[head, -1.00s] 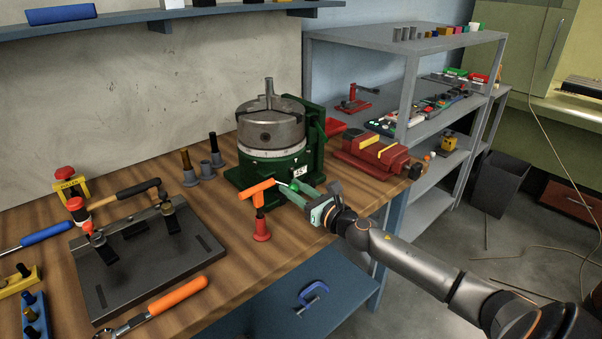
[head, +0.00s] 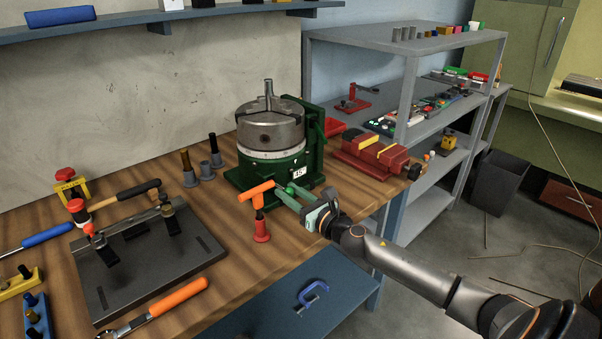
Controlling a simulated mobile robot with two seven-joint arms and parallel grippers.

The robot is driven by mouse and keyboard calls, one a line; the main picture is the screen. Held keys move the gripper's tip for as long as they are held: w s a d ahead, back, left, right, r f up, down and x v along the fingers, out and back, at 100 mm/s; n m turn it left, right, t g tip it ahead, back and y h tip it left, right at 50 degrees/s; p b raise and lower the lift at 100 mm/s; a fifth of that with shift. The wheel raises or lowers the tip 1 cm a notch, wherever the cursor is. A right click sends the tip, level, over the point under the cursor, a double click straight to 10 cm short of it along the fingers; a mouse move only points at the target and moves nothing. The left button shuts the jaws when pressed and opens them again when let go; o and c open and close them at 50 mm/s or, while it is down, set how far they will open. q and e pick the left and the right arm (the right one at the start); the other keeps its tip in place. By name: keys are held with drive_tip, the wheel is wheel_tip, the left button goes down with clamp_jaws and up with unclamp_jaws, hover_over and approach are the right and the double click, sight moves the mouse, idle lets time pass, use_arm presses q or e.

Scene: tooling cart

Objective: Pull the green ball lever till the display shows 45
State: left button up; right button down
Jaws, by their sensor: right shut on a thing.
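The green rotary table (head: 245,177) carries a grey chuck (head: 270,131) and stands on the wooden bench. A small white display (head: 299,173) is on its front; its tiny digits look like 45, though they are hard to read. The green ball lever (head: 290,188) sticks out at the front, below and left of the display. My right gripper (head: 287,195) is shut on the green ball, its green fingers on either side of it. The lever's rod is mostly hidden. My left gripper is not in view.
A red vise (head: 373,155) is to the right. A dark plate fixture (head: 150,262) and an orange-handled wrench (head: 178,295) lie at the left front.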

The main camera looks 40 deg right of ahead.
drive_tip(key=shift+a, duration=0.9)
drive_tip(key=shift+a+p, duration=0.55)
drive_tip(key=shift+a, duration=0.2)
drive_tip(key=shift+d, duration=0.1)
drive_tip(key=shift+c, duration=2.4)
unclamp_jaws()
drive_tip(key=shift+d, duration=0.1)
